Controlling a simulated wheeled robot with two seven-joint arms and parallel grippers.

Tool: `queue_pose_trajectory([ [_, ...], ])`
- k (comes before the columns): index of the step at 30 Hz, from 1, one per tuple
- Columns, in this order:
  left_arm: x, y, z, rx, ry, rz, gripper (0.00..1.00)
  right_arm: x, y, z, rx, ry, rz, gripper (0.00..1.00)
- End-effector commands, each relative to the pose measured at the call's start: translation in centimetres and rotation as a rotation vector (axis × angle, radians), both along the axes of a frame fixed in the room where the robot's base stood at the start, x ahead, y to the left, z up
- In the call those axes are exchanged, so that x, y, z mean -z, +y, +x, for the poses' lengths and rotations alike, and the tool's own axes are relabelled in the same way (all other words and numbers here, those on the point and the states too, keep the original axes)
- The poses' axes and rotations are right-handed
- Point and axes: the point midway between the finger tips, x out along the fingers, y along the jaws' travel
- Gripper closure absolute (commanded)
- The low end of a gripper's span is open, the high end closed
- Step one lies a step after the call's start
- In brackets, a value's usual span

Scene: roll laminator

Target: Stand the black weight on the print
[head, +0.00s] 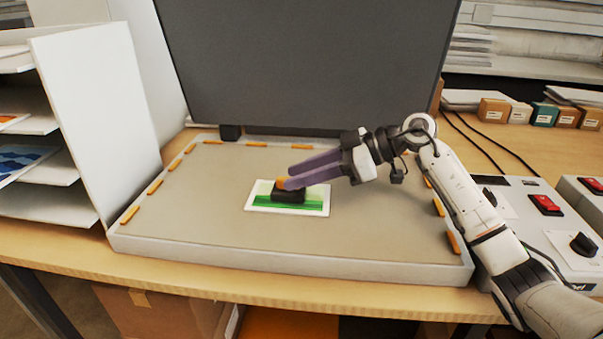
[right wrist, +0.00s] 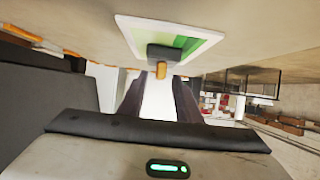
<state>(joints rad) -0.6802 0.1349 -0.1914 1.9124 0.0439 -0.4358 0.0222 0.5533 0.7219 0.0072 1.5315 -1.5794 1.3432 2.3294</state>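The black weight (head: 289,196) is a dark block with an orange knob (head: 281,182) on top. It stands upright on the print (head: 259,203), a white-bordered card with green bands lying flat on the laminator's bed. In the right wrist view the weight (right wrist: 163,51) also rests against the print (right wrist: 134,32). My right gripper (head: 288,178) reaches in from the right with its purple fingers just at the knob. In the right wrist view the fingers (right wrist: 159,82) are spread apart, with the knob between or just beyond their tips, not visibly gripped. My left gripper is out of view.
The laminator bed (head: 200,215) has orange strips along its edges and a raised dark lid (head: 305,65) behind. A control box (head: 560,225) with a red switch and knob stands at right. A paper rack (head: 95,110) stands at left. Small boxes (head: 545,114) sit at back right.

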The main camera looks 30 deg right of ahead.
Motion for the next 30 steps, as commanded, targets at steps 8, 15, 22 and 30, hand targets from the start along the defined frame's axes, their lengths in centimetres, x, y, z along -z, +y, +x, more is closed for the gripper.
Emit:
queue_pose_trajectory([
  [8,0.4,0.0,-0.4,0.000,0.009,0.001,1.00,-0.3,-0.1,0.0,0.000,-0.002,0.000,0.69],
  [15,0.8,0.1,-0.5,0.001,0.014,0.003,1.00,-1.8,-3.0,-2.1,0.004,0.000,-0.005,0.69],
  [22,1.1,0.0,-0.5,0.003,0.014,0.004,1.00,-4.0,-6.5,-4.8,0.004,0.000,-0.003,0.69],
  [30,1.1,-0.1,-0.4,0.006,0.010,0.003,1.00,-5.3,-8.5,-6.4,0.001,0.000,-0.001,0.69],
])
